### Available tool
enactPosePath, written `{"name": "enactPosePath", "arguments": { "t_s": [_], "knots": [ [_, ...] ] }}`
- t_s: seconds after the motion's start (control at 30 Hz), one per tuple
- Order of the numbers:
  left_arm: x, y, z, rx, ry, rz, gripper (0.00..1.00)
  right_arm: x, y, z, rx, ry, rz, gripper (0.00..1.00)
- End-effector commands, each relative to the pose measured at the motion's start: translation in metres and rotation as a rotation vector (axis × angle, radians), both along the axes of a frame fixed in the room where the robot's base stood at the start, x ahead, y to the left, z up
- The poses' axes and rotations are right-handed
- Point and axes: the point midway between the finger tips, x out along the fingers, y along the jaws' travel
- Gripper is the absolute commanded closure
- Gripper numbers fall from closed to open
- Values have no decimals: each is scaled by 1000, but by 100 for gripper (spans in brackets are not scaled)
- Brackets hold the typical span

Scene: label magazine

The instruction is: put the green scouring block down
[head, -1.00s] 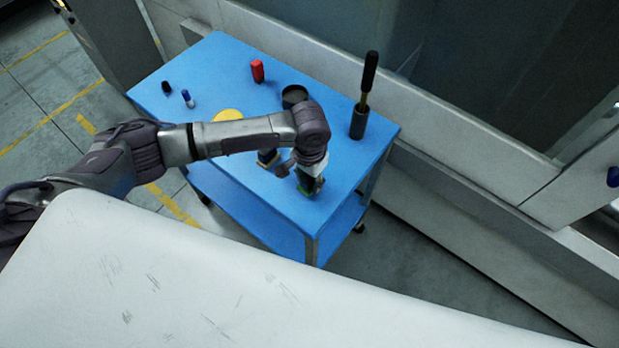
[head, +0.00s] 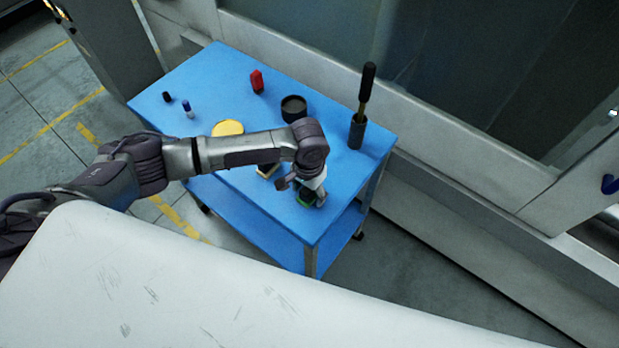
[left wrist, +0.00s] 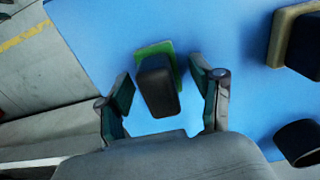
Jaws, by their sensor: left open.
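The green scouring block (head: 305,200) lies near the front right corner of the blue trolley top (head: 240,180). It has a dark grip on a green pad, and my arm partly covers it in the head view. In the left wrist view the block (left wrist: 158,85) sits between the two spread fingers, with blue surface showing on both sides. My left gripper (head: 309,190) is open around or just above the block, and neither finger clearly touches it. My right gripper is not in view.
A tan-padded block (head: 268,171) lies close by. A yellow disc (head: 227,128), dark round pot (head: 293,108), red item (head: 257,81), blue-and-white item (head: 187,108), small black item (head: 166,97) and holder with a tall-handled tool (head: 358,132) stand around.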

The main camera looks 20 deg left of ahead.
Motion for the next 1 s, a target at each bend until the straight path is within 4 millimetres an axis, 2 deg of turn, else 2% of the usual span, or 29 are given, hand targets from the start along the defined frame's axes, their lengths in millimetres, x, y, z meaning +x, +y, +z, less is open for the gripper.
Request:
{"name": "enactPosePath", "arguments": {
  "t_s": [0.07,0.1,0.17,0.3,0.4,0.6,0.8,1.0],
  "knots": [
    [1,1,-8,1,-1,0,34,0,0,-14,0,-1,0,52],
    [1,0,6,-2,-2,1,34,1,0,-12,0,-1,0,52],
    [1,0,19,-3,-4,0,34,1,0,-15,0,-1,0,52],
    [2,-6,52,-3,-5,-1,34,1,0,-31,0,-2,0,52],
    [2,-6,79,-2,-5,-1,34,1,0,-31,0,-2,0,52],
    [2,-6,117,-2,-2,0,34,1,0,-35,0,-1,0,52],
    [1,-6,134,-1,0,1,34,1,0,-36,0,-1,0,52],
    [1,-6,136,-1,1,1,34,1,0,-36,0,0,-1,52]
  ]
}}
